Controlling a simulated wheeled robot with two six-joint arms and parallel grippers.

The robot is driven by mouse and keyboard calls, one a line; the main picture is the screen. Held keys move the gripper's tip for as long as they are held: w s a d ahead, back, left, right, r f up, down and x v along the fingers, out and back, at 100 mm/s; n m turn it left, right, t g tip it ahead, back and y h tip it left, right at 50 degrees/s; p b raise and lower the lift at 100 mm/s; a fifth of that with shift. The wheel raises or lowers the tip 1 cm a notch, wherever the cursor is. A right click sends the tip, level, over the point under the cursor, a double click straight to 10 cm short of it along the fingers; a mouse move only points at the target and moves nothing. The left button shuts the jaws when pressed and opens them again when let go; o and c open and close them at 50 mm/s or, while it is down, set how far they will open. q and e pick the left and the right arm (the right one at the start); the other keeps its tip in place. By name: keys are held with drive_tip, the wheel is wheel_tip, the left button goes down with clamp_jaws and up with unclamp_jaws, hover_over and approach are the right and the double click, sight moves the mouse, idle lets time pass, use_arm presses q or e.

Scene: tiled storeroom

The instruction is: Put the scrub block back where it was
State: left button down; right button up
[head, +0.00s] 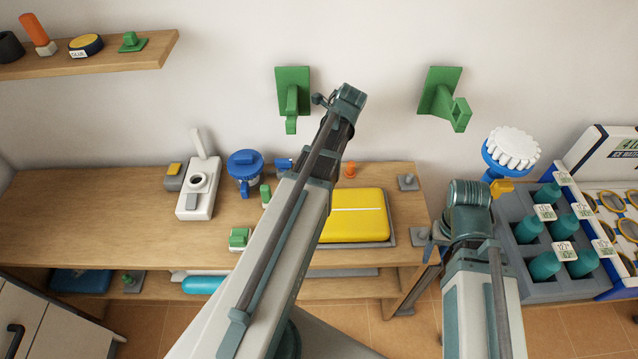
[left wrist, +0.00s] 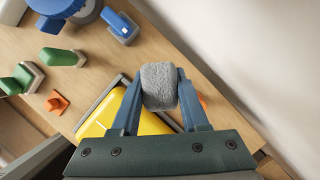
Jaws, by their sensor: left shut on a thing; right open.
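The scrub block, a grey fuzzy block (left wrist: 159,86), sits between the two fingers of my left gripper (left wrist: 158,98) in the left wrist view. The fingers are shut on its sides, and it is held above the wooden bench (left wrist: 185,60). In the head view my left arm hides the block and most of the left gripper. A yellow slab (head: 360,215) in a grey frame lies on the bench beside that arm; it also shows in the left wrist view (left wrist: 103,118). My right gripper (head: 434,247) is open by the right bench edge, largely hidden by its arm.
Green brackets (head: 292,92) (head: 440,97) are on the wall. A white device (head: 199,187), a blue round piece (head: 243,166) and green pieces (head: 239,238) stand on the bench. A bottle crate (head: 512,238) is at right. The bench's left part (head: 90,215) is clear.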

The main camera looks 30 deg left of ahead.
use_arm(q)
drive_tip(key=shift+w+a+f+m, duration=0.3)
drive_tip(key=shift+a+f+m, duration=0.1)
drive_tip(key=shift+a, duration=0.2)
wheel_tip(320, 180, down, 10)
drive_tip(key=b, duration=1)
drive_tip(key=shift+r, duration=0.1)
drive_tip(key=shift+c, duration=2.1)
unclamp_jaws()
